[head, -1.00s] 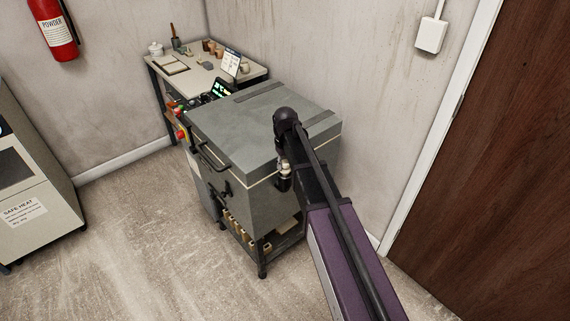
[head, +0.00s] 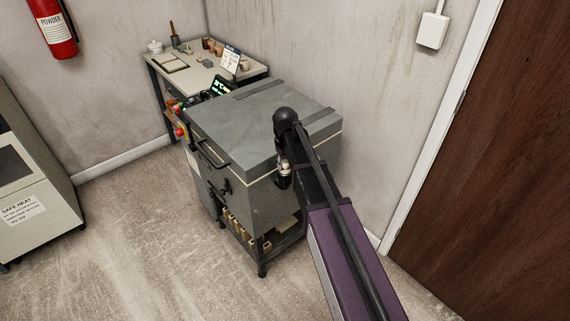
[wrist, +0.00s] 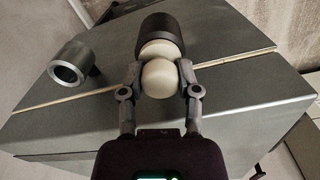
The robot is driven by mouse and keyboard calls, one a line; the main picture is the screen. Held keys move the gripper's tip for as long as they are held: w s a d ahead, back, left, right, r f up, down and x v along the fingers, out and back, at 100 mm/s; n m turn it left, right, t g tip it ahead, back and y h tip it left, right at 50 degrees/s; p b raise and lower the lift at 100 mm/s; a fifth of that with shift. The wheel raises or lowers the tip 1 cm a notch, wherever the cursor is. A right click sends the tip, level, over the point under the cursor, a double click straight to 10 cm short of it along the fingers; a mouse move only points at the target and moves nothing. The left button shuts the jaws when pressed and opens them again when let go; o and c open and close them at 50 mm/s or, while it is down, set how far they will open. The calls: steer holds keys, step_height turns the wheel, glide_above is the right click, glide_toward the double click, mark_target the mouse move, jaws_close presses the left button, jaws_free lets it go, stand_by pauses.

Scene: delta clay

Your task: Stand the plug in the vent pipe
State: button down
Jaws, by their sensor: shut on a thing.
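My gripper (wrist: 160,70) is shut on the plug, with a finger on either side of its cream, rounded knob (wrist: 160,78). The plug's dark cylindrical body (wrist: 165,33) extends beyond the knob, away from my wrist. The vent pipe (wrist: 70,66) is a short grey metal tube with an open end, to the left of the plug in the wrist view. The plug is apart from the pipe. In the head view my gripper (head: 284,170) is beside the right part of the grey kiln (head: 245,135); the pipe cannot be made out there.
A worktable (head: 205,70) with pots and tools stands behind the kiln. A shelf below the kiln holds several pale blocks (head: 245,232). A brown door (head: 490,160) is at the right and a cabinet (head: 35,185) at the left. Floor (head: 140,220) between cabinet and kiln is clear.

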stand_by(0.4)
steer(key=shift+c, duration=1.2)
jaws_free()
steer(key=shift+r+p, duration=4)
steer(key=shift+s, duration=0.1)
steer(key=s+d+m, duration=0.2)
steer(key=s+d, duration=0.3)
steer(key=s, duration=0.5)
steer(key=s+d+m, duration=0.2)
steer(key=s+d, duration=0.4)
steer(key=s, duration=0.4)
steer(key=shift+s+d, duration=0.15)
steer(key=shift+s, duration=0.05)
